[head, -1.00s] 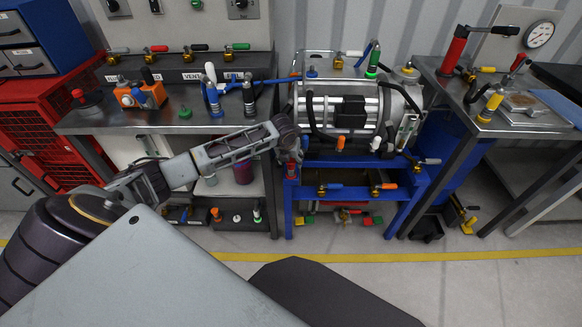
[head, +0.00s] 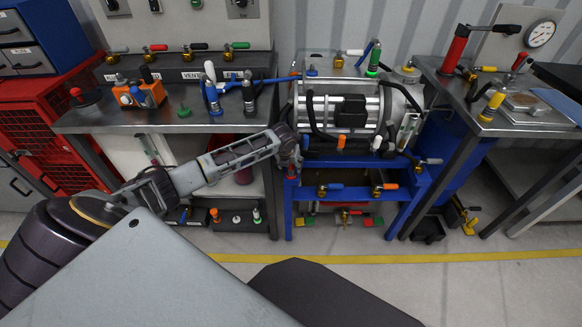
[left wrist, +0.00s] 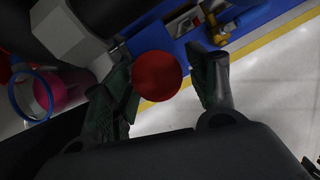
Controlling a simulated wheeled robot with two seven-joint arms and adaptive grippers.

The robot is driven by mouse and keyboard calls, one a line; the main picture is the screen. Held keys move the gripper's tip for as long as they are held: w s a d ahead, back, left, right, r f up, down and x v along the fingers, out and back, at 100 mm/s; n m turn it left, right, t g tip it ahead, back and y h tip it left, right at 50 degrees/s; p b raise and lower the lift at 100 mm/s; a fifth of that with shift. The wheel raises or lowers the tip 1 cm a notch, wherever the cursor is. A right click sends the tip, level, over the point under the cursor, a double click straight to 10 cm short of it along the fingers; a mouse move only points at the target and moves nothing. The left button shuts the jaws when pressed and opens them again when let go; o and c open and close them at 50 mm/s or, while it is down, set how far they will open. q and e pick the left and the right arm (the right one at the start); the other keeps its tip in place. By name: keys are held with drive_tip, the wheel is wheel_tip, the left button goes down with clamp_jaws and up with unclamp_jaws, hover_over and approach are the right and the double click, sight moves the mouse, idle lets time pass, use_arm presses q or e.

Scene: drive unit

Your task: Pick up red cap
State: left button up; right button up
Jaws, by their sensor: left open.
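The red cap (left wrist: 157,76) shows as a round red disc in the left wrist view, between the two fingers of my left gripper (left wrist: 165,68). The fingers stand apart on both sides of it, with a visible gap on the right. On the left the finger lies close to its edge, and I cannot tell whether it touches. In the head view my left gripper (head: 290,152) is just above the cap (head: 292,173), at the left front corner of the blue drive unit frame (head: 289,205). The gripper partly hides the cap there. My right gripper is not in view.
The motor (head: 350,110) sits on the blue frame right of my gripper. The left workbench (head: 150,122) holds several tools. A right bench (head: 500,125) carries a gauge stand. Clear floor (head: 400,285) lies in front.

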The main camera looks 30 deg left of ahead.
use_arm(q)
drive_tip(key=c, duration=1.1)
drive_tip(key=shift+r, duration=0.1)
drive_tip(key=shift+r, duration=0.35)
wheel_tip(320, 180, up, 17)
drive_tip(key=p, duration=0.3)
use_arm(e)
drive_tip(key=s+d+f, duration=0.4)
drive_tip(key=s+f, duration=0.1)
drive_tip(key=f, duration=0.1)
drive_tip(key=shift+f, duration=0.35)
use_arm(q)
drive_tip(key=shift+r, duration=0.1)
drive_tip(key=shift+r+p, duration=0.6)
drive_tip(key=shift+p, duration=0.85)
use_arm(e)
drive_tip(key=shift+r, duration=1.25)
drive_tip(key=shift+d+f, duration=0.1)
